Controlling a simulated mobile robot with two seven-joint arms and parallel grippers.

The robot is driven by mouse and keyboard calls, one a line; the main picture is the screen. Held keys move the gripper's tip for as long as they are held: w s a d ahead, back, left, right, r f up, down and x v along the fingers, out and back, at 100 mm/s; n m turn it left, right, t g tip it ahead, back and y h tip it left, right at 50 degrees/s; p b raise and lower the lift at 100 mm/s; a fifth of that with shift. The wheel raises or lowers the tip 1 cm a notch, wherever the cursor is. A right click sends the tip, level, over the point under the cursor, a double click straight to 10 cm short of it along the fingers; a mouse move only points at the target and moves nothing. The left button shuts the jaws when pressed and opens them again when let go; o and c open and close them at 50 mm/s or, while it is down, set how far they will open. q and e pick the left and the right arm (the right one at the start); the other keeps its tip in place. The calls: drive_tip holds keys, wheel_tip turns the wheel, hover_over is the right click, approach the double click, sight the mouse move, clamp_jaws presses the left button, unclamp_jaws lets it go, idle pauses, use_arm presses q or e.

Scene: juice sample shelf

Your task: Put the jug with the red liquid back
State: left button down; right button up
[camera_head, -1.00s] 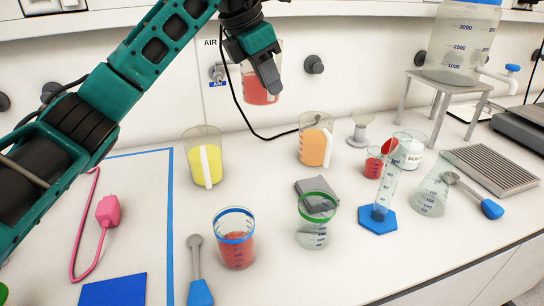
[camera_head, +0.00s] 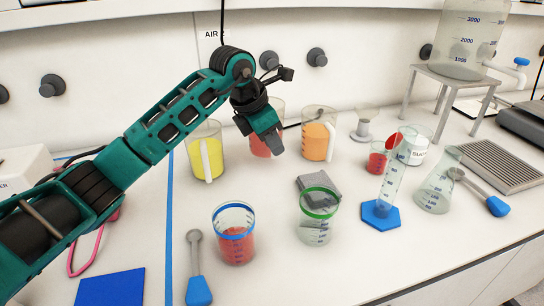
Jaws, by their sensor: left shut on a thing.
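The jug with the red liquid (camera_head: 260,147) is at the back of the counter, between the yellow jug (camera_head: 208,158) and the orange jug (camera_head: 319,141). My left gripper (camera_head: 271,142) is in front of it and shut on it, hiding its handle and much of its body. The jug looks upright and at about the level of its neighbours. Whether its base touches the counter is hard to see behind the gripper. My right gripper is not in view.
A blue-rimmed beaker of red liquid (camera_head: 235,243) and a green-rimmed beaker (camera_head: 316,228) stand in front. A grey pad (camera_head: 314,186), a cylinder on a blue foot (camera_head: 380,214) and a flask (camera_head: 436,190) stand to the right. A spoon with a blue handle (camera_head: 198,289) lies front left.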

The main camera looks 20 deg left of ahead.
sight(272, 156)
use_arm(q)
drive_tip(key=shift+f, duration=2)
drive_tip(key=c, duration=1)
unclamp_jaws()
drive_tip(key=shift+f, duration=0.1)
drive_tip(key=shift+c, duration=0.2)
drive_tip(key=v, duration=1.2)
